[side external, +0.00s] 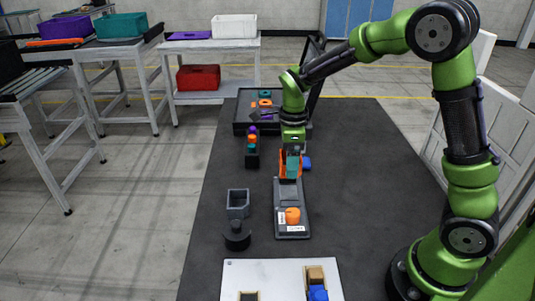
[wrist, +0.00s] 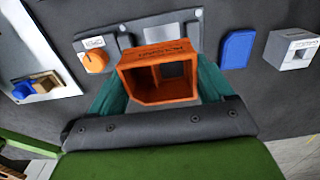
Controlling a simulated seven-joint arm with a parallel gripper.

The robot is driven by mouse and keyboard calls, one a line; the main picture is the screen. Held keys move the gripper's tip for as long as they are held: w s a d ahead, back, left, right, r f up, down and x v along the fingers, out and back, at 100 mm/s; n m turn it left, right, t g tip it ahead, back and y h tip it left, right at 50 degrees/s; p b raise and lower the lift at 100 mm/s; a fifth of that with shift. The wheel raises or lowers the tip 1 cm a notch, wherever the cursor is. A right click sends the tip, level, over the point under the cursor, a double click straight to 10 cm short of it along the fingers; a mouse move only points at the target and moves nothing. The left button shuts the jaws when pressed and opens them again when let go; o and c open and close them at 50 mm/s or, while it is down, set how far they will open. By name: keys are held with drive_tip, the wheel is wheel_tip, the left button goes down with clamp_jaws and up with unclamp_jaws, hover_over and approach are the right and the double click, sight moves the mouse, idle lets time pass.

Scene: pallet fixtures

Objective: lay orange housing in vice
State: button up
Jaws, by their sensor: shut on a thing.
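The orange housing (wrist: 150,94) is an open, hollow box with an inner divider, seen in the wrist view between two teal fingers. My gripper (wrist: 160,84) is shut on it. In the side view, the orange housing (side external: 283,166) and my gripper (side external: 291,168) are over the far end of a long grey fixture, which looks like the vice (side external: 287,190). The vice (wrist: 125,40) bears an orange knob (wrist: 95,61) and a white label at its near end. The housing hides part of the vice; I cannot tell whether they touch.
A blue block (side external: 307,162) is close to the right of my gripper. A grey open box (side external: 237,198) and a black round part (side external: 237,236) stand left of the vice. A white board (side external: 262,275) is in front. A dark tray (side external: 243,122) with parts is behind.

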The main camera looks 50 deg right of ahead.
drive_tip(key=shift+f, duration=2.8)
drive_tip(key=shift+f, duration=0.95)
drive_tip(key=o, duration=1)
drive_tip(key=shift+f, duration=0.1)
drive_tip(key=shift+r, duration=4.55)
